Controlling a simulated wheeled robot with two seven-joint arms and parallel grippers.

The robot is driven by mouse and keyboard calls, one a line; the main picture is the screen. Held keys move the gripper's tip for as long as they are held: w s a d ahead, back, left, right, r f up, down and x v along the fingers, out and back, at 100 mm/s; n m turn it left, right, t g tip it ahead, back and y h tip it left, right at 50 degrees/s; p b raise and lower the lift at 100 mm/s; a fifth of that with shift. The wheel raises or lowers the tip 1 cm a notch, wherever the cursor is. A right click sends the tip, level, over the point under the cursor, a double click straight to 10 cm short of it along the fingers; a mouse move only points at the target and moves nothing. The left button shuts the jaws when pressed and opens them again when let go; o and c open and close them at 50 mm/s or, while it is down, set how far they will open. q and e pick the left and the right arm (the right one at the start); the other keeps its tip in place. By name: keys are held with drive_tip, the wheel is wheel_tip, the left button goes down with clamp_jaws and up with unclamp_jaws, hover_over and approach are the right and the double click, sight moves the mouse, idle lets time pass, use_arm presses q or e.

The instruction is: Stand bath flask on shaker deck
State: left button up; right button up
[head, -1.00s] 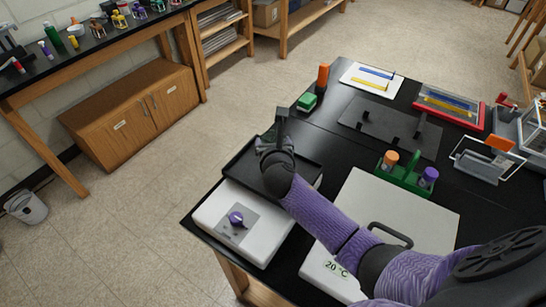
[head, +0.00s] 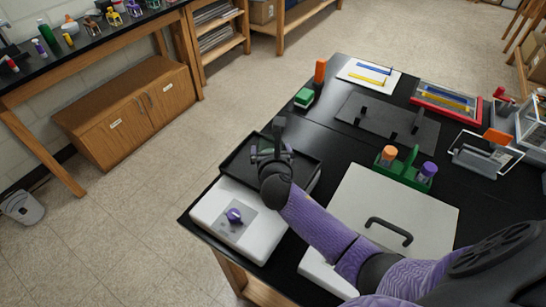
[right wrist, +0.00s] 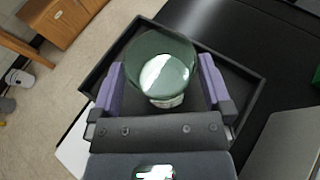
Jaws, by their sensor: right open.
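The dark green flask (right wrist: 160,65) shows in the right wrist view between the fingers of my right gripper (right wrist: 160,90), which are open with a finger on each side. The flask is over the black shaker deck (right wrist: 250,100), inside its raised rim; its base is largely hidden, so contact with the deck is hard to judge. In the head view my right gripper (head: 270,150) is over the black deck (head: 238,168) of the white shaker (head: 252,240), which has a purple knob. Only a little green of the flask (head: 268,146) shows there. My left gripper is not in view.
A white lidded bath (head: 405,205) with a black handle (head: 388,231) stands right of the shaker, under my right arm. A green rack (head: 407,176) with orange- and purple-capped bottles is behind it. A green block (head: 304,98) and orange-topped item (head: 320,72) stand at the far table edge.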

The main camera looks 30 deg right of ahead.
drive_tip(key=p+v, duration=0.2)
drive_tip(key=v, duration=0.8)
drive_tip(key=shift+s, duration=0.15)
idle(1.5)
